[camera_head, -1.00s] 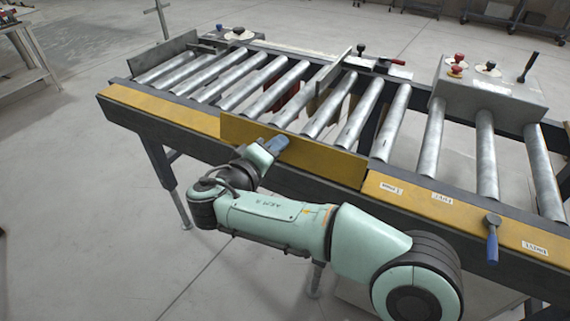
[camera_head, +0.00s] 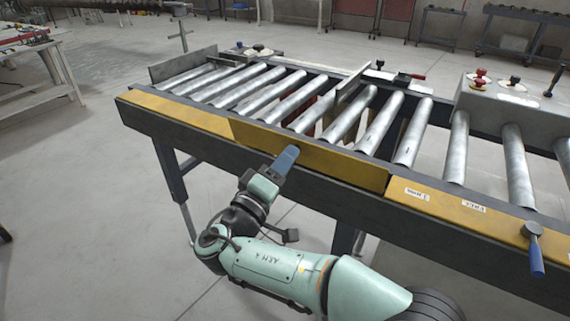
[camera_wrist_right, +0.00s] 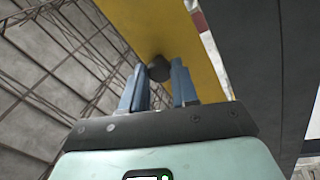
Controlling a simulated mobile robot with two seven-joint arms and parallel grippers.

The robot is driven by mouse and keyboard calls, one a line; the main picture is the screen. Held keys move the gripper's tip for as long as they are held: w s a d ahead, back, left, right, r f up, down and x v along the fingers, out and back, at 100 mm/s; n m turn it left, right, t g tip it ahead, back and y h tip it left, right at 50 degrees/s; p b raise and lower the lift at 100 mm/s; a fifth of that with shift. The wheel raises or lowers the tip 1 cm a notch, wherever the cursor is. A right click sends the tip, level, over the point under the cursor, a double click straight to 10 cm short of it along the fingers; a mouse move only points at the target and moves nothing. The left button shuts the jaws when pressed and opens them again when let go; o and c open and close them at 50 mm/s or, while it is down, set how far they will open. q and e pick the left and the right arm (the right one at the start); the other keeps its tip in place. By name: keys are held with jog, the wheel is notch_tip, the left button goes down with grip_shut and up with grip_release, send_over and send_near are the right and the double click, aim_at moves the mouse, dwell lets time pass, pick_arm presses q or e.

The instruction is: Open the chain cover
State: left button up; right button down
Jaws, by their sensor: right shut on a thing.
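The chain cover (camera_head: 335,162) is the yellow middle panel along the near side of the roller conveyor. It sits slightly out of line with the yellow strips on either side; its exact tilt is hard to tell. My right gripper (camera_head: 289,152) is at the cover's near edge, reaching up from below. In the right wrist view the cover (camera_wrist_right: 185,35) fills the upper middle, and a dark round knob (camera_wrist_right: 159,70) on it sits between the blue fingers of my right gripper (camera_wrist_right: 160,85). The fingers are shut on this knob. My left gripper is not in view.
Metal rollers (camera_head: 300,103) lie behind the cover, with an upright metal guide plate (camera_head: 345,98) among them. A blue-handled lever (camera_head: 535,252) hangs at the front right. A grey control box (camera_head: 512,105) stands at the right.

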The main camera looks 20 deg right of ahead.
jog(key=c, duration=0.9)
grip_release()
jog(key=shift+d, duration=0.1)
jog(key=shift+o, duration=0.2)
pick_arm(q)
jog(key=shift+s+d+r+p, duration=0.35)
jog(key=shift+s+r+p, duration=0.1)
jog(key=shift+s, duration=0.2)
pick_arm(e)
jog(key=v, duration=1.3)
jog(key=shift+s, duration=0.1)
